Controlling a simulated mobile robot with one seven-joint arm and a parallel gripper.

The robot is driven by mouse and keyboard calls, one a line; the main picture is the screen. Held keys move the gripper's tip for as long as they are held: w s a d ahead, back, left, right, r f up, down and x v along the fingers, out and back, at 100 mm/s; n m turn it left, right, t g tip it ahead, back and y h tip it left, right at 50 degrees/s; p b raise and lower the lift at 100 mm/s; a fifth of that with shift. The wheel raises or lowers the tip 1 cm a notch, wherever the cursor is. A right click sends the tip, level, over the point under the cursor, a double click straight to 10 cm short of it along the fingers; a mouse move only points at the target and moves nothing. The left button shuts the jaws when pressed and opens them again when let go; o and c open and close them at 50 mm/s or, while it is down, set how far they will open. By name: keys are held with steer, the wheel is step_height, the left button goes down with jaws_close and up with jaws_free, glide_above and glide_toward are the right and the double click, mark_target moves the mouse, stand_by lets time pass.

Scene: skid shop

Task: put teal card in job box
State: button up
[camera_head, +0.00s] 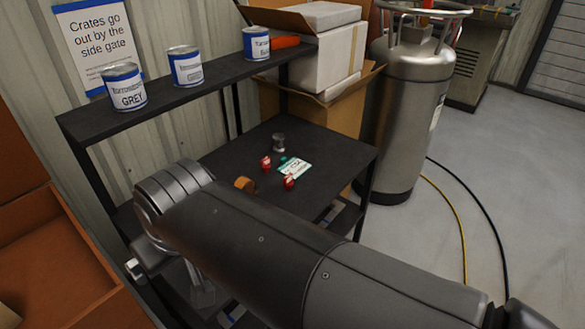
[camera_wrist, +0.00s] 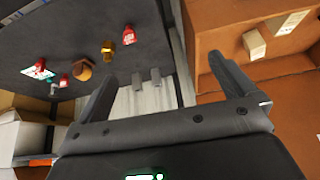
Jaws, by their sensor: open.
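The teal card (camera_head: 294,168), white with teal printing, lies flat on the dark shelf (camera_head: 330,150) among small red items. A card that looks like it shows at the far left of the wrist view (camera_wrist: 38,70). An orange-brown open box (camera_head: 60,245), which may be the job box, stands at the left. My gripper (camera_wrist: 163,68) is open and empty, between shelf and box and apart from the card. My arm hides it in the head view.
Paint cans (camera_head: 128,88) stand on the upper shelf. Cardboard boxes (camera_head: 325,60) and a steel tank (camera_head: 408,110) stand behind. Floor is free at right, except hoses.

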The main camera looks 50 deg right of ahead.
steer(key=w+d+r+m, duration=0.2)
steer(key=w+d+m, duration=0.3)
steer(key=w+d, duration=0.45)
steer(key=m+g+h, duration=0.4)
steer(key=m+g, duration=0.2)
steer(key=m, duration=0.7)
glide_above(294, 166)
steer(key=a, duration=0.3)
step_height(294, 166, down, 21)
steer(key=shift+d+r, duration=0.15)
steer(key=shift+r, duration=0.05)
steer(key=x, duration=0.5)
steer(key=shift+w+f, duration=0.15)
steer(key=shift+f, duration=0.25)
steer(key=shift+c, duration=0.2)
